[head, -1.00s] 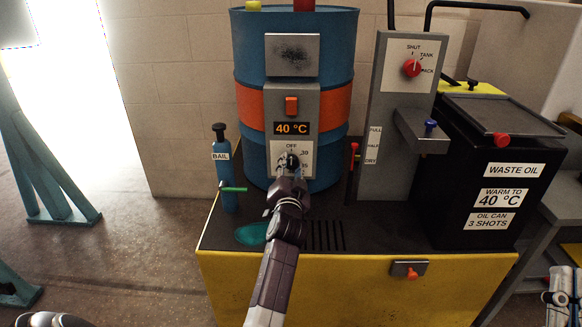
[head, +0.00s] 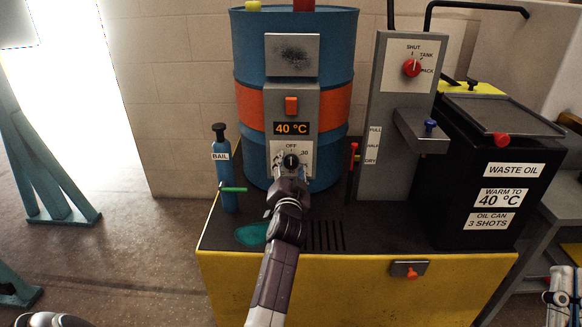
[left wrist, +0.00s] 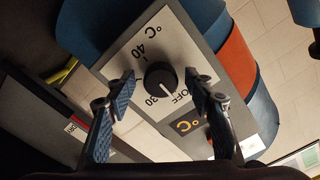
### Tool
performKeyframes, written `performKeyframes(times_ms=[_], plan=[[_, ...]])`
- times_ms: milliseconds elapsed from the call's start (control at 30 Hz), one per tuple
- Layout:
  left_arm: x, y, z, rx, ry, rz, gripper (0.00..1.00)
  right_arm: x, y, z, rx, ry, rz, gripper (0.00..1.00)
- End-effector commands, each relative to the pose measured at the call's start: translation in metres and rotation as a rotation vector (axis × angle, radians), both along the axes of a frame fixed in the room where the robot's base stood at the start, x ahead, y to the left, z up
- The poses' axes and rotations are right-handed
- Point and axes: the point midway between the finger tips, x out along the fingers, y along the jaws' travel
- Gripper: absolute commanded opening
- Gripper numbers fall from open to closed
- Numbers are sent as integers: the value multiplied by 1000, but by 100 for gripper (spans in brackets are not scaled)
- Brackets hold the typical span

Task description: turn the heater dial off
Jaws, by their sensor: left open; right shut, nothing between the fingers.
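The heater dial (head: 291,161) is a black round knob on a pale plate low on the blue drum's grey panel. My left gripper (head: 290,165) is at the dial. In the left wrist view its open fingers (left wrist: 160,95) stand on either side of the knob, with gaps visible. The display (head: 292,128) above reads 40 °C. My right gripper (head: 562,296) is at the lower right edge, shut and empty, partly cut off.
An orange switch (head: 291,105) sits above the display. A blue BAIL bottle (head: 222,170) stands left of the drum (head: 251,60). A grey post with a red selector (head: 411,68) and a black waste oil tank (head: 470,190) stand right. A green patch (head: 250,234) lies on the bench top.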

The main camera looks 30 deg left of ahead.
Motion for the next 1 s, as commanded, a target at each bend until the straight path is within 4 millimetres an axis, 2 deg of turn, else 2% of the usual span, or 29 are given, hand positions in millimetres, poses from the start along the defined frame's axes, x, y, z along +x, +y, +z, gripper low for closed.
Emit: performKeyframes(times_ms=[167,400,600,733,1000], plan=[[0,1,14,4,-3,1,49,0,0,1,1,-2,0,0],[0,1,63,4,-7,1,49,0,0,0,0,-1,0,0],[0,0,91,1,-3,0,49,0,0,0,0,0,0,0],[0,0,99,1,-1,0,49,0,0,0,0,0,0,0],[0,0,100,0,1,-1,49,0,0,0,0,0,0,0]])
